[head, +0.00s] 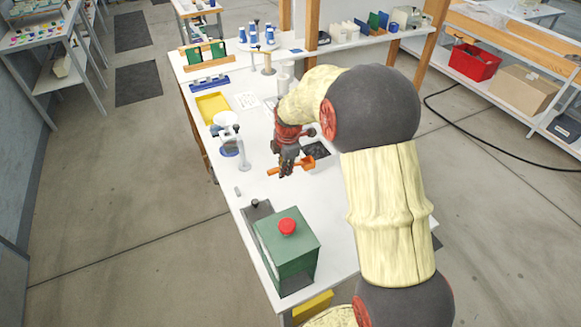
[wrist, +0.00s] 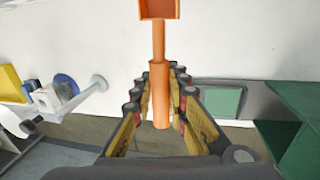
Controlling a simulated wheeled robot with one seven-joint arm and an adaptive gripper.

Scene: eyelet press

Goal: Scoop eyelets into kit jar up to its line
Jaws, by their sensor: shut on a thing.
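An orange scoop (head: 308,163) is in my gripper (head: 286,169) above the white table. In the wrist view the scoop's handle (wrist: 158,90) runs between the two fingers of my gripper (wrist: 159,72), which are shut on it. The scoop's bowl is cut off by the top edge there, so I cannot tell what it holds.
A green press box (head: 290,250) with a red button (head: 288,227) stands at the near table end. A thin upright stand (head: 243,158) is beside the clear container. A yellow tray (head: 212,105) lies farther back. The table between scoop and press is mostly clear.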

